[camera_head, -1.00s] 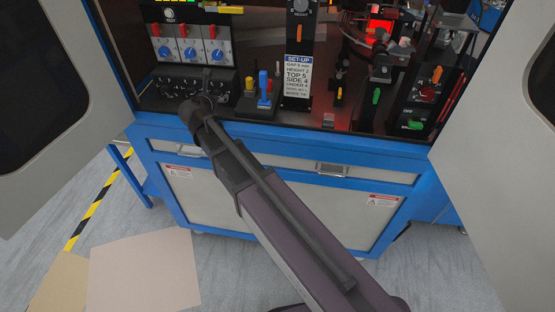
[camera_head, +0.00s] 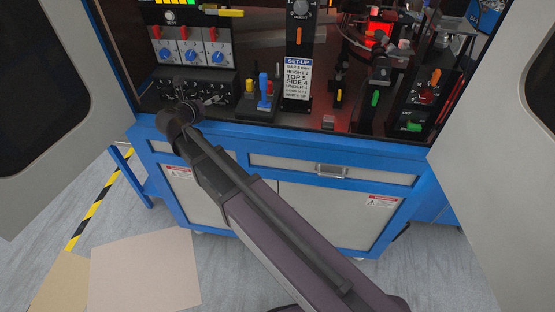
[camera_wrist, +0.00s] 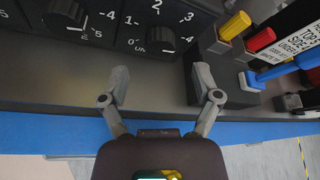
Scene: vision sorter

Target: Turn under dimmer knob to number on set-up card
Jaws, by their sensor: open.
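The under dimmer knob (camera_wrist: 160,39) is a round black knob on a dark panel in the wrist view. Its white scale runs from 0 through 4, and the label below starts with "UN". I cannot read its exact setting. My gripper (camera_wrist: 160,80) is open and empty, with its two fingers apart below the knob in the picture and not around it. In the head view my wrist covers part of the dimmer panel (camera_head: 218,88). The set-up card (camera_head: 297,77) reads TOP 5, SIDE 4, UNDER 4.
Another black knob (camera_wrist: 66,13) sits left of the under knob. Right of it are yellow (camera_wrist: 234,25) and red (camera_wrist: 260,39) handles and a blue lever (camera_wrist: 250,82). A blue cabinet edge (camera_wrist: 60,138) runs below the panel. Open doors flank the cabinet.

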